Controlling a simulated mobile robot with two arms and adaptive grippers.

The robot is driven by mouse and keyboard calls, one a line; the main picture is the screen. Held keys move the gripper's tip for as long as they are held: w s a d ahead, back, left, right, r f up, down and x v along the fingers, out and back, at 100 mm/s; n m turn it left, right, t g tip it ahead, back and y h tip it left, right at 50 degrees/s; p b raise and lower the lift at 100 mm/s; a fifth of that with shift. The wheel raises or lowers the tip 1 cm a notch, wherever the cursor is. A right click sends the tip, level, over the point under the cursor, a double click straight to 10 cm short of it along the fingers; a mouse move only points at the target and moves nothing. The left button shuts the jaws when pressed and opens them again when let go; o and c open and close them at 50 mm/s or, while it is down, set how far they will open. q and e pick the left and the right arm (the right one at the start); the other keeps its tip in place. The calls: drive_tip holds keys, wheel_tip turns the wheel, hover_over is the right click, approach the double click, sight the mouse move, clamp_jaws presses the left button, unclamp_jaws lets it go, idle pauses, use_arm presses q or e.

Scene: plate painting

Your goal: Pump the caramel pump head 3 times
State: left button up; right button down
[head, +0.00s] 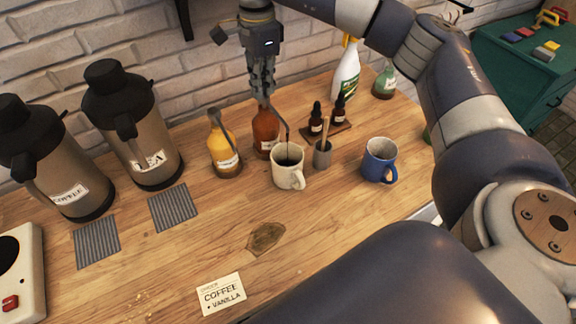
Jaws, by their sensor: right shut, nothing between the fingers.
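An amber-brown bottle (265,127) stands near the wall, its label partly hidden by the mug and too small to read. My right gripper (263,98) points straight down at the top of this bottle, fingers shut with nothing between them. It hides the pump head, and I cannot tell whether it touches it. A thin dark spout (283,122) reaches from there over a cream mug (285,173) with dark liquid inside. A yellow bottle (226,150) with a grey pump head (215,118) stands to the left. I cannot tell by label which is caramel. My left gripper is not in view.
Coffee and tea dispensers (140,135) stand left, with grey striped mats (172,208) before them. A grey cup (322,155), dropper bottles (339,107), a blue mug (380,160) and a spray bottle (346,75) stand right. An order card (221,294) and brown stain (266,238) are in front.

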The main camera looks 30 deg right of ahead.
drive_tip(key=shift+f, duration=0.55)
drive_tip(key=shift+r+p, duration=1)
drive_tip(key=shift+r, duration=0.7)
drive_tip(key=shift+f, duration=0.1)
